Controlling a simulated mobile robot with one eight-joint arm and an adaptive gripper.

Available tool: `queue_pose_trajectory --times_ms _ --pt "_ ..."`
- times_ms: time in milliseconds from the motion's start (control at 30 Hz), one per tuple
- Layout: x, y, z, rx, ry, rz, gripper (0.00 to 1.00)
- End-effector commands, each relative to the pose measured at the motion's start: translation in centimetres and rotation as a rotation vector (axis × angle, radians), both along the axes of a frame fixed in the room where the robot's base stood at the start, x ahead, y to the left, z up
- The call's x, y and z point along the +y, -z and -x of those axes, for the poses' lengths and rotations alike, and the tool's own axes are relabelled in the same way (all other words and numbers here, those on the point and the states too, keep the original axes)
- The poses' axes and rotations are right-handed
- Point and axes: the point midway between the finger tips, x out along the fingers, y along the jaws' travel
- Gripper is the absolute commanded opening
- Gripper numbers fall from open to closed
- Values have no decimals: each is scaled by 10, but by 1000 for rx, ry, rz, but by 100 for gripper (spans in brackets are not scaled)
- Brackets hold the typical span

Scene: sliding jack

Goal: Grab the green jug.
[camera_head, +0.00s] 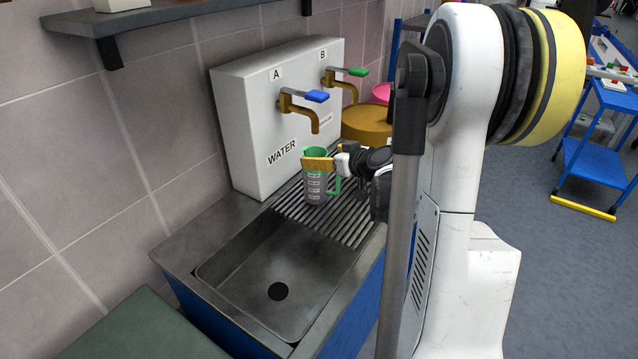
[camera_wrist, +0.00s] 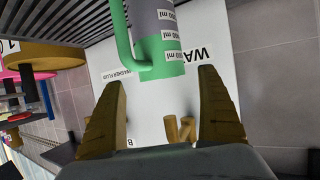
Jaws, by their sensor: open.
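The green jug (camera_head: 316,188) has a grey measuring scale and a green handle. It stands upright on the slatted drain rack (camera_head: 345,215) beside the sink. My gripper (camera_head: 318,164) is at its upper part in the head view, with a yellow finger crossing in front of it. In the wrist view the jug (camera_wrist: 152,50) appears upside down, its rim near the line between my open fingertips (camera_wrist: 161,78). The handle is on the left there. Whether a finger touches the jug cannot be told.
A white water box (camera_head: 260,120) with a blue-handled tap (camera_head: 305,97) and a green-handled tap (camera_head: 345,73) stands behind the jug. A round yellow-brown container (camera_head: 367,124) is to the right. The sink basin (camera_head: 275,270) in front is empty. A tiled wall is behind.

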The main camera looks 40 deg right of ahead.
Motion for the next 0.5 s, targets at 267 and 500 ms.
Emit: queue_pose_trajectory --times_ms 267,500 --pt "1 14 -29 0 0 0 87" --pt "1 13 -29 0 0 -1 57"
